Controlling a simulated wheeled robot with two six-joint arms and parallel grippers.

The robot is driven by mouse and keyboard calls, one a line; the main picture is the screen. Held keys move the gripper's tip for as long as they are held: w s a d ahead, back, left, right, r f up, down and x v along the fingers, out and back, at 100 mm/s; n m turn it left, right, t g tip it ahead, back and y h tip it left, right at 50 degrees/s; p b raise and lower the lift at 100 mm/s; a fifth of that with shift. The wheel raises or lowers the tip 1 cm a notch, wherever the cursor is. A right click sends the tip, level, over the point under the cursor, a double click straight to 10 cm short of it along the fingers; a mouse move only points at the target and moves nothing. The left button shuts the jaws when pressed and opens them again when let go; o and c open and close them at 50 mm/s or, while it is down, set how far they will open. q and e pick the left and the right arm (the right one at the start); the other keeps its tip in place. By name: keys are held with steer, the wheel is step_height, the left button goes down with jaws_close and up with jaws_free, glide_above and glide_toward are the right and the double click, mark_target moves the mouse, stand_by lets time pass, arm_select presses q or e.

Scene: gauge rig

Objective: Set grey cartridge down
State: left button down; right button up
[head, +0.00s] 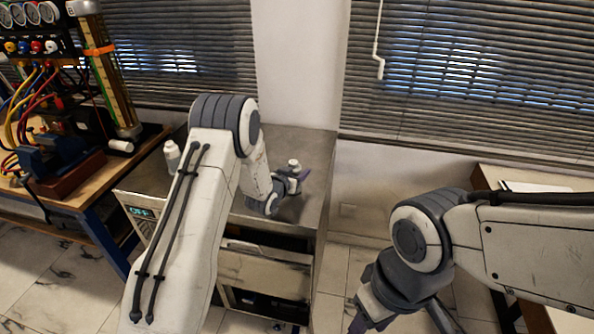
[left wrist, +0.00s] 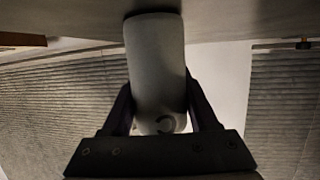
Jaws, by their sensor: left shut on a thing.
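The grey cartridge (left wrist: 156,65) is a smooth pale cylinder between the two dark fingers of my left gripper (left wrist: 160,112) in the left wrist view. Its far end reaches the grey surface at the top of that picture; I cannot tell whether it touches. In the head view my left gripper (head: 292,178) is low over the right part of the grey cabinet top (head: 312,160), shut on the cartridge (head: 294,164), whose light top shows above the fingers. My right gripper (head: 375,308) hangs at the lower right, away from the cabinet, its fingertips unclear.
A white bottle (head: 172,156) stands at the left of the cabinet top, partly behind my left arm. A wooden bench (head: 90,190) with gauges (head: 30,14), hoses and a blue vise (head: 52,150) is at the left. The cabinet top around the left gripper looks clear.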

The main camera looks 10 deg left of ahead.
arm_select(q)
steer(key=shift+c, duration=0.8)
jaws_free()
steer(key=shift+f, duration=0.15)
